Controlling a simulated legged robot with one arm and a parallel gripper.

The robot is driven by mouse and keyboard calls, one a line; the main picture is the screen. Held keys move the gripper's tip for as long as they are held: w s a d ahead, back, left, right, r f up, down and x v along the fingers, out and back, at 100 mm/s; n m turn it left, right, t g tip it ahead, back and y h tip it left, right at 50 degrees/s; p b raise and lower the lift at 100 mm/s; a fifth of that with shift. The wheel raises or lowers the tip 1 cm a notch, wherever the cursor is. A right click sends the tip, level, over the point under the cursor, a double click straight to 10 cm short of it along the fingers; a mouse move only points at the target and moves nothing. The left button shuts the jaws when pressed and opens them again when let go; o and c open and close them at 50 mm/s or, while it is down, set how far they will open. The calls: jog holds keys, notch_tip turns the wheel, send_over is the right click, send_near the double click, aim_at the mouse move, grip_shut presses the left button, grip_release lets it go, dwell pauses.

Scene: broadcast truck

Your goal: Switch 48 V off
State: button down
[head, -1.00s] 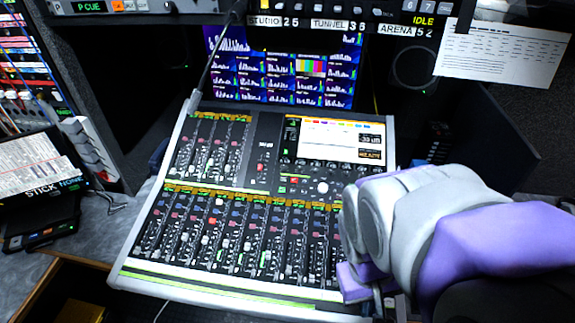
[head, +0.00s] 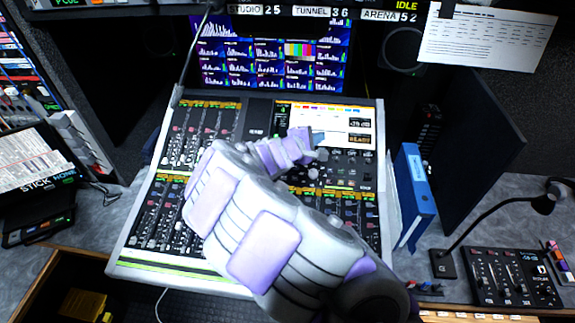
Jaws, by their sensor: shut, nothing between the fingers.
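The mixing console (head: 374,205) stands tilted on the desk in the middle of the head view, with fader strips, knobs and a lit screen (head: 345,118) at its upper right. I cannot make out a 48 V label or switch; the lettering is too small, and my arm covers much of the console's middle. My gripper (head: 318,139) is shut and empty. It shows in front of the console's upper middle, just below the screen's left part. I cannot tell whether it touches the panel.
A blue binder (head: 414,190) stands right of the console. A gooseneck lamp (head: 500,215) and a small black control box (head: 510,275) are farther right. A thin microphone stalk (head: 193,65) rises at the console's upper left.

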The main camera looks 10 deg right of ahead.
jog(key=w+a+f+n+t+y, duration=0.1)
jog(key=w+a+f+n, duration=0.1)
jog(key=a+f+n, duration=0.3)
jog(key=w+a+f+t+y, duration=0.1)
jog(key=w+a+f+y, duration=0.1)
jog(key=a+f, duration=0.35)
jog(key=w+f+b, duration=0.1)
jog(key=f, duration=0.1)
jog(key=d+f+b, duration=0.1)
jog(key=f, duration=0.1)
jog(key=w+f+b, duration=0.1)
jog(key=f, duration=0.1)
jog(key=shift+w+d+f, duration=0.1)
jog(key=shift+w+d, duration=0.25)
jog(key=shift+d, duration=0.05)
jog(key=shift+w+a+f, duration=0.1)
jog(key=shift+a+f, duration=0.05)
jog(key=shift+f, duration=0.05)
jog(key=shift+a, duration=0.4)
jog(key=shift+d, duration=0.45)
jog(key=shift+a, duration=0.3)
